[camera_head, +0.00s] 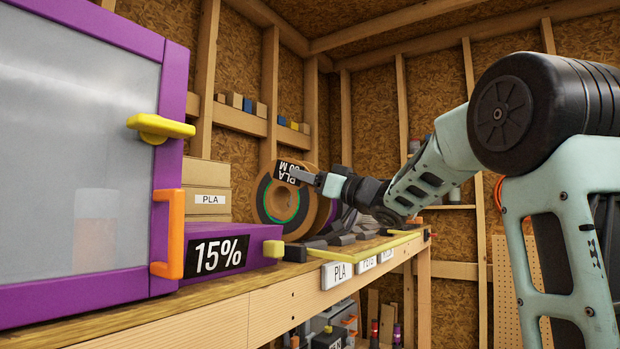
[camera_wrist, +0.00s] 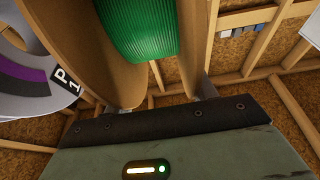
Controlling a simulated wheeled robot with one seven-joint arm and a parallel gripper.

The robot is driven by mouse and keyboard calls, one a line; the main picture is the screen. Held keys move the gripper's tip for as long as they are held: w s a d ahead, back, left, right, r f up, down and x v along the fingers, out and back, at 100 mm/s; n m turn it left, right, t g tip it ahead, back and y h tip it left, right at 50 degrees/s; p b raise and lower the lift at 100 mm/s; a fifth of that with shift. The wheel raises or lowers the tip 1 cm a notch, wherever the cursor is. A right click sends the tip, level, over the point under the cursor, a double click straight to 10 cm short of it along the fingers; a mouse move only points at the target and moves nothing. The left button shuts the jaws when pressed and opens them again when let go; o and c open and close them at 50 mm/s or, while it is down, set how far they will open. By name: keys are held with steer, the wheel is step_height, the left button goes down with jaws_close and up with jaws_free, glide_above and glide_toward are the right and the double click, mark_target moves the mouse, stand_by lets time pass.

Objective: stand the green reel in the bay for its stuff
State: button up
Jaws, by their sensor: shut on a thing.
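The green reel (camera_head: 279,203) has brown cardboard flanges, a dark ring with a green edge and a black PLA label, which reads tilted. My gripper (camera_head: 318,180) is shut on its upper right edge. In the wrist view the green filament (camera_wrist: 138,28) shows between two cardboard flanges, with my fingers at their rims. The reel is upright by the near end of a row of grey dividers (camera_head: 342,239) on the bench. The bay tag PLA (camera_head: 338,273) hangs on the bench's front edge. I cannot tell whether the reel touches the bay floor.
A reel with purple filament (camera_wrist: 32,78) stands close to the left in the wrist view. More tags (camera_head: 365,264) follow along the edge. A purple cabinet (camera_head: 170,215) with an orange handle and a 15% box (camera_head: 225,252) stand at left. Cartons marked PLA (camera_head: 208,200) sit behind.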

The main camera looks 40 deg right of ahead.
steer(key=shift+f, duration=0.1)
steer(key=shift+f+b, duration=0.7)
steer(key=shift+b, duration=0.05)
steer(key=shift+f, duration=0.1)
steer(key=o, duration=1.8)
steer(key=shift+s+d+f+b, duration=0.15)
steer(key=shift+s+f+b, duration=0.15)
steer(key=shift+b, duration=0.35)
steer(key=s+d+b, duration=0.4)
steer(key=s+b, duration=0.1)
steer(key=s, duration=0.6)
steer(key=shift+s+r+b, duration=0.15)
steer(key=shift+s+b, duration=0.2)
steer(key=shift+s, duration=0.05)
